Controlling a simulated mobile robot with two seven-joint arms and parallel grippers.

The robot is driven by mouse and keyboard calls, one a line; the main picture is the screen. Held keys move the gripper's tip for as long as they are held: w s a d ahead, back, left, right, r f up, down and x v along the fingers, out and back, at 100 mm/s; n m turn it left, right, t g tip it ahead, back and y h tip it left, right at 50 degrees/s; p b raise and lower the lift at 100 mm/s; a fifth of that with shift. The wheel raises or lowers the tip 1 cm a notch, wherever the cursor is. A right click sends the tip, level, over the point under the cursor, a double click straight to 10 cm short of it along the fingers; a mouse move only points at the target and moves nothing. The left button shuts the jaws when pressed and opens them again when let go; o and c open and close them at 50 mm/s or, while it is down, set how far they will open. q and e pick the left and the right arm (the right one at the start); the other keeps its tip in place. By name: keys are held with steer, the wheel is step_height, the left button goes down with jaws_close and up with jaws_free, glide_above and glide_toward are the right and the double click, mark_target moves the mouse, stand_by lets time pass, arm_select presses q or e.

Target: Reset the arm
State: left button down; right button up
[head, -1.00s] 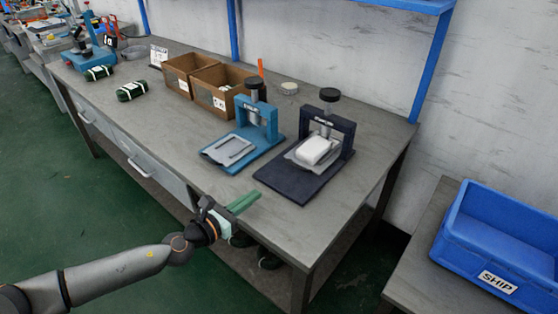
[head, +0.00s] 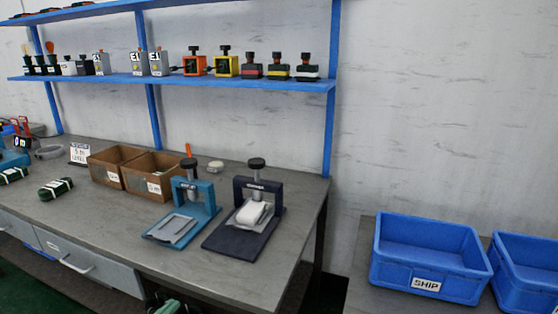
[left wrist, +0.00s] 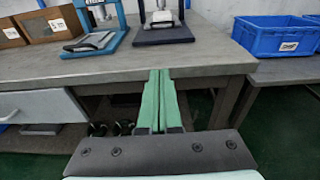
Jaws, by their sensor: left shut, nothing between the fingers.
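My left gripper (left wrist: 160,78) shows its two green fingers together and empty in the left wrist view, in front of the workbench edge. In the head view only the green tip of the left gripper (head: 170,306) shows at the bottom edge, below the bench front. My right gripper is in neither view. On the bench (head: 100,225) stand a light-blue press (head: 200,196) with a flat grey plate and a dark navy press (head: 240,242) with a white block under its plunger.
A blue SHIP bin (head: 420,240) stands on a side table at the right, beside another blue bin (head: 525,270). Blue shelves (head: 200,78) with several devices hang above. A drawer (left wrist: 40,108) is under the bench.

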arm_select(q)
steer(key=s+d+f+m+g+y, duration=0.1)
steer(key=s+d+f+m+g, duration=0.1)
steer(key=s+d+f+m, duration=0.65)
steer(key=s+a+f+m+g, duration=0.1)
steer(key=s+f+m+g, duration=0.15)
steer(key=s+m, duration=0.75)
steer(key=s+d+f+m+g+y, duration=0.15)
steer(key=s+d+f+m, duration=0.3)
steer(key=m, duration=1.15)
steer(key=a+r+p, duration=0.4)
steer(key=r+p, duration=0.4)
steer(key=p, duration=0.4)
steer(key=shift+s+a, duration=0.15)
steer(key=shift+a, duration=0.05)
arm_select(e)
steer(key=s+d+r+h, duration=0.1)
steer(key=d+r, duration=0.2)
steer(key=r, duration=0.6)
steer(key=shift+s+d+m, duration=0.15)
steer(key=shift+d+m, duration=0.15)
